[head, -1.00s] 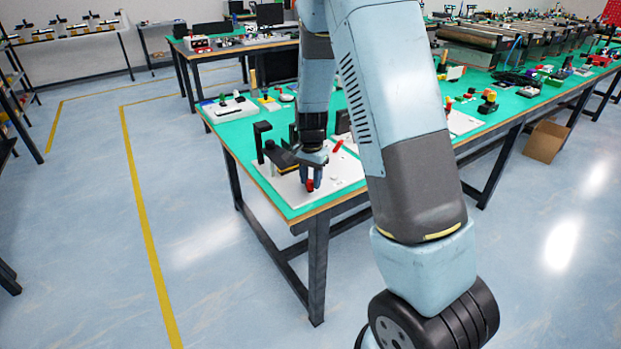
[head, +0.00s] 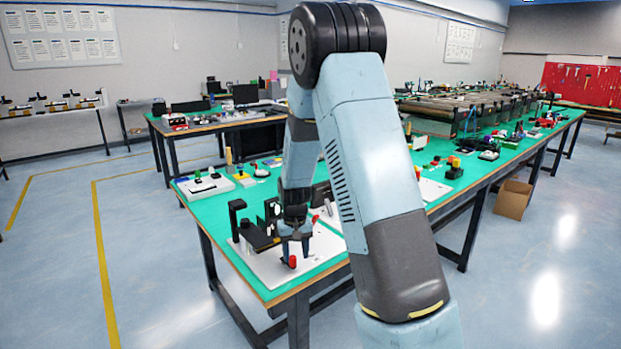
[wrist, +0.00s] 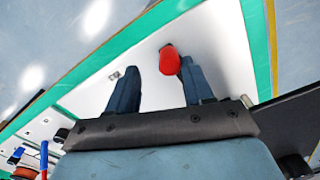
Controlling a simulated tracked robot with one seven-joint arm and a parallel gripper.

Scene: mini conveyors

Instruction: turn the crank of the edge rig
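The edge rig has a white base plate (head: 272,269) at the near corner of the green-topped table, with black upright parts (head: 238,219) on its left. The red crank knob (head: 292,261) stands low by my gripper (head: 294,248). In the wrist view, my gripper (wrist: 158,75) has its two blue fingers wide apart. The red knob (wrist: 169,60) shows between them, close to the right finger and well clear of the left one. I cannot tell whether the right finger touches it. The crank's arm is mostly hidden under the knob and gripper.
A red-handled part (head: 314,219) stands just behind my gripper. The green table (head: 203,213) holds other small rigs and a conveyor (head: 460,105) further back. A cardboard box (head: 513,199) is on the floor at right. The floor left of the table is open.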

